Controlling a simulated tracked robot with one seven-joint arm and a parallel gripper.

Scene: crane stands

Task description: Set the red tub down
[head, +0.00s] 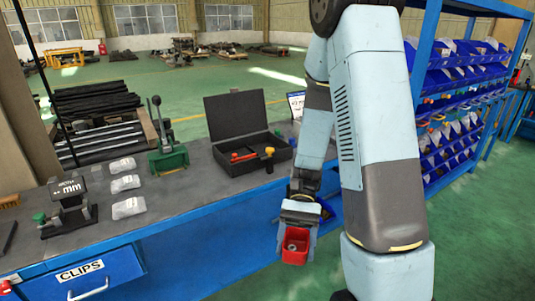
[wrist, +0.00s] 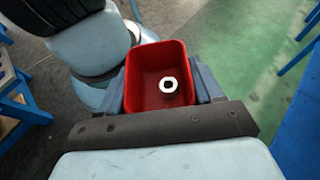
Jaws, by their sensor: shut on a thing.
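The red tub (head: 294,257) hangs in my gripper (head: 298,228), in front of the bench's blue front. In the wrist view the red tub (wrist: 148,66) sits between the two fingers of my gripper (wrist: 160,88), which are shut on its sides. A pale ring or nut (wrist: 168,85) lies inside the tub. The tub is held in the air, clear of the bench top, with its open side toward the wrist camera. The tub's underside is hidden.
The grey bench top (head: 190,186) holds an open black case (head: 240,125), a green press (head: 165,150), a gauge (head: 70,205) and several clear bags (head: 125,183). A blue rack of bins (head: 455,75) stands at right. The bench front edge has bare room.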

